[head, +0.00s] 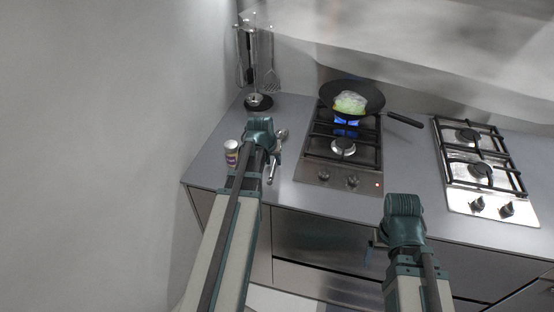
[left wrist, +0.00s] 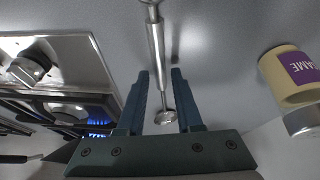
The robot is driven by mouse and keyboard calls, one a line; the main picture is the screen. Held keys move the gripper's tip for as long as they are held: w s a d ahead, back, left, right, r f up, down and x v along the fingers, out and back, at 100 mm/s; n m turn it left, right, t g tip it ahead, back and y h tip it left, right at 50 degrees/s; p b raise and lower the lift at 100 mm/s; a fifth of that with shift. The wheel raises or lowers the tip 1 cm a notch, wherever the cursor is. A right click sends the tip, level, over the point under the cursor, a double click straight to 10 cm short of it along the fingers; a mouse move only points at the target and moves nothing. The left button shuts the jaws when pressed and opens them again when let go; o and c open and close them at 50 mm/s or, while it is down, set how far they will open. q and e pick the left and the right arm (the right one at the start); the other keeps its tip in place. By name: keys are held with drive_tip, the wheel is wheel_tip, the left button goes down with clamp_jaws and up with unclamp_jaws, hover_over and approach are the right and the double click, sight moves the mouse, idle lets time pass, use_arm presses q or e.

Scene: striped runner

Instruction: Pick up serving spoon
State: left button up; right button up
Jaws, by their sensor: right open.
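The serving spoon (left wrist: 157,55) is a shiny metal utensil lying on the grey counter, with a long handle. In the head view the spoon (head: 283,134) shows just right of my left wrist, partly covered by my arm. In the left wrist view my left gripper (left wrist: 159,73) is open, its two fingers on either side of the spoon, with a gap on both sides. One rounded spoon end shows between the fingers; the other reaches the top edge. My right gripper (head: 378,238) is open and empty in front of the counter, mostly hidden by its own wrist.
A jar (head: 231,152) with a purple label stands left of my left arm. A utensil stand (head: 258,102) is at the back left. A black pan (head: 352,97) with food sits over a lit burner (head: 346,120). A second hob (head: 485,170) is at the right.

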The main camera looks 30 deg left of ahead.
use_arm(q)
drive_tip(key=shift+w+f, duration=0.2)
drive_tip(key=shift+f, duration=0.2)
drive_tip(key=shift+r, duration=0.1)
clamp_jaws()
